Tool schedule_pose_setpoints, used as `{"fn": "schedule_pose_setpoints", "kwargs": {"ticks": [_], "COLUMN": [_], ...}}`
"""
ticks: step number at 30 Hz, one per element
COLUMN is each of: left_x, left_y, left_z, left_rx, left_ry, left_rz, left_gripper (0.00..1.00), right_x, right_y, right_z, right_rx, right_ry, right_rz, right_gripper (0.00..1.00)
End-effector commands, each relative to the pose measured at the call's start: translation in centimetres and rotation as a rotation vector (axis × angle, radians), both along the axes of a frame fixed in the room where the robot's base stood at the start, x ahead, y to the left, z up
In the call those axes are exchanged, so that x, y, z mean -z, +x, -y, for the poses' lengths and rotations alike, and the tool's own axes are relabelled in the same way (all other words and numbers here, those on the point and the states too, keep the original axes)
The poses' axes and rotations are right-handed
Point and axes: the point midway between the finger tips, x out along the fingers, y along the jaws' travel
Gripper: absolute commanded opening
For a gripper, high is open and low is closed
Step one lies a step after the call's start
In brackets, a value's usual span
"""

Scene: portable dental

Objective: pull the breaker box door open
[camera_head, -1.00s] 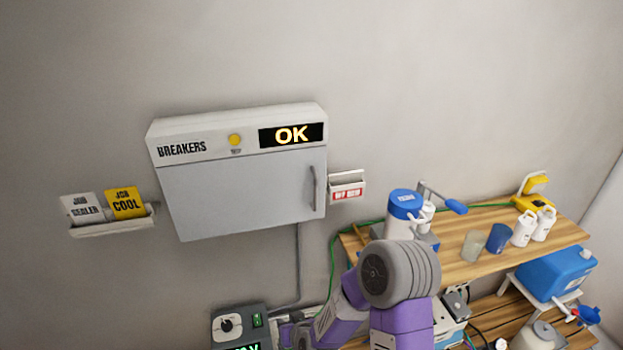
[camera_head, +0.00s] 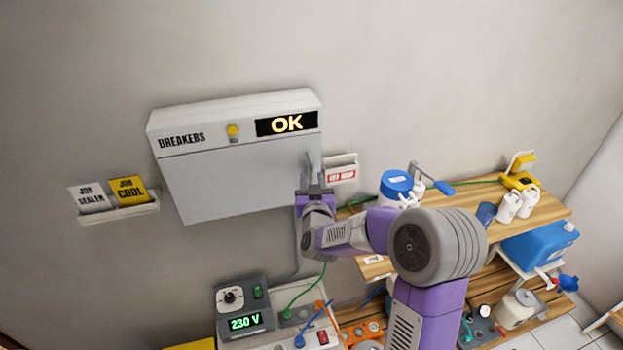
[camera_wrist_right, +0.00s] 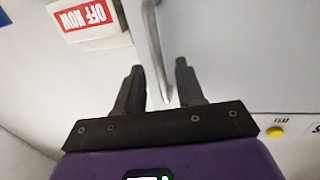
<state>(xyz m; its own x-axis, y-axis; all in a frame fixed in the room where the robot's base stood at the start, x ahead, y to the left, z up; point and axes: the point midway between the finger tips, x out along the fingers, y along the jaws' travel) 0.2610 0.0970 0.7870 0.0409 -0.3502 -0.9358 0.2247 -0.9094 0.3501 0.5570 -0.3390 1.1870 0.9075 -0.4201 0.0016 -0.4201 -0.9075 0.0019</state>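The breaker box (camera_head: 235,180) hangs on the wall with its grey door shut and its display reading OK. Its vertical bar handle (camera_head: 312,170) is at the door's right edge. My right gripper (camera_head: 313,190) is up at the lower part of the handle. In the right wrist view the two dark fingers (camera_wrist_right: 160,85) are spread apart, with the silver handle (camera_wrist_right: 155,50) running down between their tips. Gaps show between the fingers and the bar, so it is not gripped. My left gripper is not in view.
A holder with a red-and-white card (camera_head: 341,173) is on the wall just right of the handle. A card rack (camera_head: 118,211) is left of the box. A 230 V unit (camera_head: 243,312) stands below. A wooden shelf (camera_head: 525,222) with bottles is at the right.

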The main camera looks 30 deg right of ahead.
Motion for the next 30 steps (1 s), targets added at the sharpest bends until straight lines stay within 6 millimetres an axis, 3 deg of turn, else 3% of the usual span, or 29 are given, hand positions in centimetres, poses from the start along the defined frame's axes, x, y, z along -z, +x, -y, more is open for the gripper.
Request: {"fn": "schedule_pose_setpoints", "kwargs": {"ticks": [11,19,30], "left_x": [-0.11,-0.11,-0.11], "left_y": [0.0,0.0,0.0], "left_z": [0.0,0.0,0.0], "left_rx": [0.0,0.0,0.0], "left_ry": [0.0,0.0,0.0], "left_rz": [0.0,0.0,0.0], "left_gripper": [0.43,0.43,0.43], "right_x": [0.06,0.05,0.05], "right_y": [0.72,0.7,0.71], "right_z": [0.29,0.28,0.18], "right_rx": [-0.002,-0.002,-0.002], "right_ry": [0.001,0.001,0.002], "right_rz": [-0.002,-0.002,-0.001], "right_gripper": [0.38,0.0,0.0]}}
